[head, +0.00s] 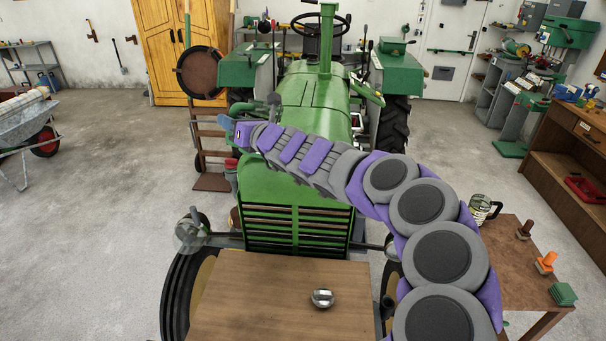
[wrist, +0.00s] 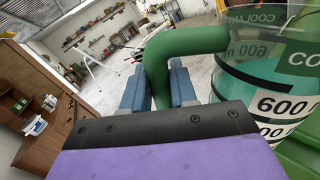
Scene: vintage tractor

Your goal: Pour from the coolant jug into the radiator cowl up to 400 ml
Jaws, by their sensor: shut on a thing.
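The coolant jug (wrist: 268,85) is a clear vessel with a thick green handle (wrist: 160,60), dark bands and "600" marks. It fills the right of the wrist view and looks tilted there; its liquid level is hard to tell. My gripper (wrist: 160,90) is shut on the handle, a blue finger on each side. In the head view my gripper (head: 229,128) is above the left side of the tractor's front; I cannot make out the held jug there. The radiator cowl (head: 258,190) is the green tractor nose with a slatted grille. My arm crosses over it and hides its top opening.
A wooden table (head: 240,300) stands before the grille with a round silver cap (head: 322,298) on it. A side table (head: 520,260) at right holds a clear handled vessel (head: 481,208), an orange-topped item (head: 545,262) and a green block (head: 563,294).

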